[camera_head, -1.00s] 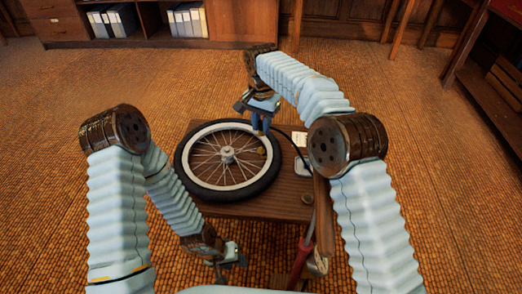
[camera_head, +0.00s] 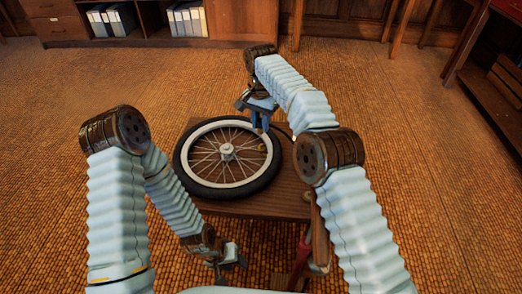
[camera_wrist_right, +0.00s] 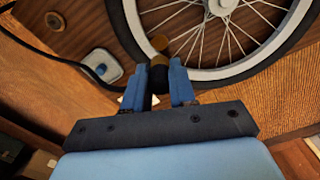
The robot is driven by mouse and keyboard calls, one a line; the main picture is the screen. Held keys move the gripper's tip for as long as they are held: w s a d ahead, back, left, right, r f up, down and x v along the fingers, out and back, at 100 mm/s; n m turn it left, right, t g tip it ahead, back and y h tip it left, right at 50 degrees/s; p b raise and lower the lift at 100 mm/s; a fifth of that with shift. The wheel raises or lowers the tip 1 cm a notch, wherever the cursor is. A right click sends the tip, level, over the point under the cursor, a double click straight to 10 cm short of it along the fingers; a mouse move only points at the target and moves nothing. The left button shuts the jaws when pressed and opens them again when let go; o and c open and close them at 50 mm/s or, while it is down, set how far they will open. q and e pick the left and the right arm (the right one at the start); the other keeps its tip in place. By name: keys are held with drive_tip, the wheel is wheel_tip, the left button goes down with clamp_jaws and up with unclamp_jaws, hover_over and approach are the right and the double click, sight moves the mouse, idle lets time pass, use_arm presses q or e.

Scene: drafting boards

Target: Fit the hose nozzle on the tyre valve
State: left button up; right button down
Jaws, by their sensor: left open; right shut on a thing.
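The wheel (camera_head: 183,165), with its black tyre and pale rim, lies flat on a small wooden table. A brass-coloured round piece, apparently the tyre valve (camera_head: 262,148), sits at the rim's inner right side; it also shows in the right wrist view (camera_wrist_right: 160,43). My right gripper (camera_head: 260,124) is over the wheel's far right edge. In the right wrist view it is shut on the dark hose nozzle (camera_wrist_right: 159,76), whose end is close to the valve; I cannot tell whether they touch. My left gripper (camera_head: 231,262) is open and empty, off the table's near edge.
The wooden table (camera_head: 250,208) is small. A black hose (camera_wrist_right: 38,49) curves past a grey-white plate with a blue button (camera_wrist_right: 101,66) and a round knob (camera_wrist_right: 55,20). A red object (camera_head: 301,252) stands by the table's near right. Open floor lies left.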

drive_tip(key=shift+f+b, duration=0.9)
drive_tip(key=shift+f, duration=1.3)
drive_tip(key=shift+f+b, duration=0.35)
drive_tip(key=shift+f, duration=1)
drive_tip(key=c, duration=0.8)
unclamp_jaws()
drive_tip(key=shift+c, duration=0.2)
